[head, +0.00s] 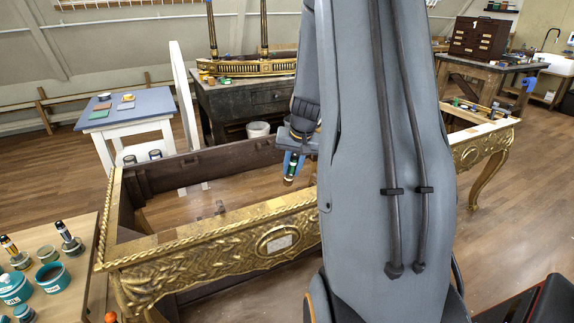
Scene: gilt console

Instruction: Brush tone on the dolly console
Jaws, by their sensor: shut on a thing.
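The gilt console (215,237) stands in front of me as an open frame with carved gold front rail and dark wooden inner walls; a pale plate (279,242) sits in its front oval. My arm hides much of its middle. My gripper (291,163), with blue fingers, is shut on a small dark brush (290,172) with a green band, pointing down. It is above the open frame, behind the front rail in the picture; whether the brush touches anything is not clear. Teal pots (53,277) stand on a wooden table at the left, beside upright brushes (70,238).
A white table with a grey top (125,108) stands back left. A dark workbench (240,100) holds another gilded piece (245,67). Small items lie at the console's right end (485,113). An orange ball (110,317) shows at lower left.

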